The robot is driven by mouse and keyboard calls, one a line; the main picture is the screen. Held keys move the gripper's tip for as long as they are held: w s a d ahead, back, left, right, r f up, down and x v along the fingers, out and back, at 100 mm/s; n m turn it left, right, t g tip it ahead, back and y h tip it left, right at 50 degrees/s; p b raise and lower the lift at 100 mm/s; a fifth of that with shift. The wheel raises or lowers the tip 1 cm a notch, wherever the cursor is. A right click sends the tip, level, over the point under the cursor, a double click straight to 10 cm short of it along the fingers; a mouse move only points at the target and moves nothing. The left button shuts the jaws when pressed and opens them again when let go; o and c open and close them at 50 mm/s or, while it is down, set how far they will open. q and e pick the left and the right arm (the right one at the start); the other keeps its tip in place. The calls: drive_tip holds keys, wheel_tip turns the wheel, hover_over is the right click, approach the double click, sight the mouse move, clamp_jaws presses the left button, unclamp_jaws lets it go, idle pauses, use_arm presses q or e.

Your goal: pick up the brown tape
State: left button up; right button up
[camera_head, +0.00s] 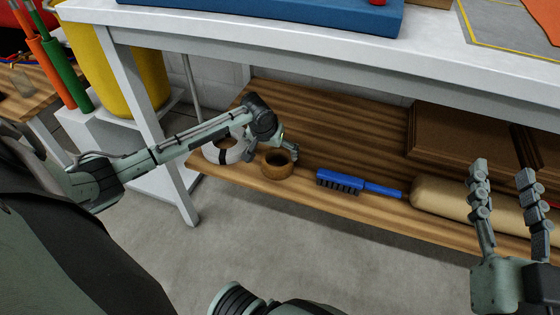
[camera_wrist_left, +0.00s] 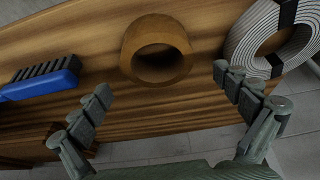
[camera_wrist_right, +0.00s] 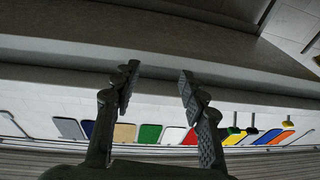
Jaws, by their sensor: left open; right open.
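The brown tape (camera_head: 277,165) is a ring-shaped roll on the wooden lower shelf, between a white coil and a blue brush. In the left wrist view the brown tape (camera_wrist_left: 158,50) lies just beyond my fingertips, about midway between them. My left gripper (camera_head: 288,148) is open and empty, close to the tape in the head view; it also shows in the left wrist view (camera_wrist_left: 165,85). My right gripper (camera_head: 507,170) is open and empty at the right of the head view, with its fingers pointing up; the right wrist view (camera_wrist_right: 158,75) shows nothing between the fingers.
The white coil (camera_head: 224,148) and blue brush (camera_head: 350,184) flank the tape on the shelf (camera_head: 300,120). A tan roll (camera_head: 445,198) and a brown box (camera_head: 450,145) lie further right. The white tabletop (camera_head: 300,32) overhangs the shelf. A table leg (camera_head: 150,120) stands left.

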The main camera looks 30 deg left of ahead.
sight(277, 155)
use_arm(q)
drive_tip(key=shift+f, duration=0.4)
drive_tip(key=b+x, duration=0.2)
drive_tip(key=x, duration=0.2)
drive_tip(key=shift+w+d+f, duration=0.1)
drive_tip(key=shift+w, duration=0.1)
drive_tip(key=shift+w+f, duration=0.2)
drive_tip(key=shift+f, duration=0.05)
drive_tip(key=c, duration=1.1)
drive_tip(key=shift+o, duration=0.2)
use_arm(e)
wheel_tip(277, 155, up, 6)
drive_tip(key=s+t+y, duration=0.1)
drive_tip(key=s+t, duration=0.1)
drive_tip(key=t, duration=0.2)
drive_tip(key=shift+s, duration=0.15)
use_arm(q)
drive_tip(key=shift+r, duration=0.1)
use_arm(e)
drive_tip(key=shift+r, duration=0.1)
